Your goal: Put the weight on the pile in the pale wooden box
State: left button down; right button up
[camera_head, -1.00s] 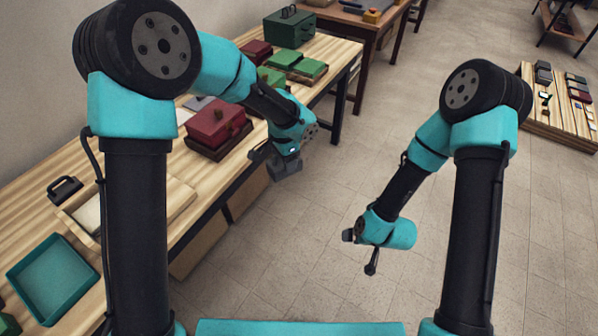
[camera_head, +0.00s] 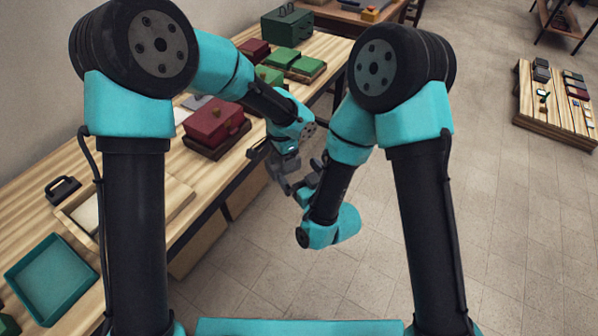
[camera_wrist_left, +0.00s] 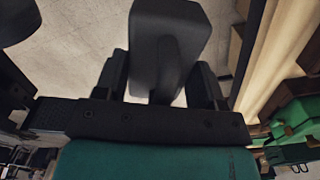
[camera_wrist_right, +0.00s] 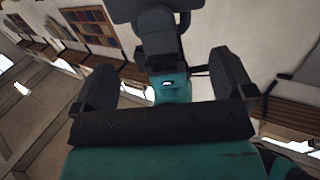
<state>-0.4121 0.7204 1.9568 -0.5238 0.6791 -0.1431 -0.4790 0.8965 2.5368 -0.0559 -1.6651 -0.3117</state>
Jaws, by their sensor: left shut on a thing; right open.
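My left gripper (camera_wrist_left: 163,85) is shut on a dark grey weight (camera_wrist_left: 170,35), gripping its narrow part between the fingers. In the head view the left gripper (camera_head: 272,158) holds it in front of the table edge, above the floor. My right gripper (camera_head: 310,178) is close beside it, and the arms partly hide the weight there. In the right wrist view the right gripper (camera_wrist_right: 165,85) is open, with a dark shape between and beyond its fingers; contact cannot be told. The pale wooden box (camera_head: 82,238) stands on the table at left with a cream pile (camera_head: 88,213) inside.
A black handled object (camera_head: 62,189) stands behind the box. A teal tray (camera_head: 50,280) lies in front of it. Red boxes (camera_head: 214,124), green boxes (camera_head: 308,66) and a green case (camera_head: 288,28) stand farther along the table (camera_head: 40,165).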

pick_arm(q)
jog(key=shift+r, duration=0.1)
pick_arm(e)
jog(key=shift+a+r, duration=0.1)
jog(key=shift+r, duration=0.05)
jog(key=shift+x, duration=3.75)
jog(key=shift+c, duration=0.4)
jog(key=c, duration=1.6)
pick_arm(q)
jog(key=shift+c, duration=0.7)
grip_release()
pick_arm(e)
jog(key=shift+r, duration=0.1)
jog(key=shift+c, duration=0.3)
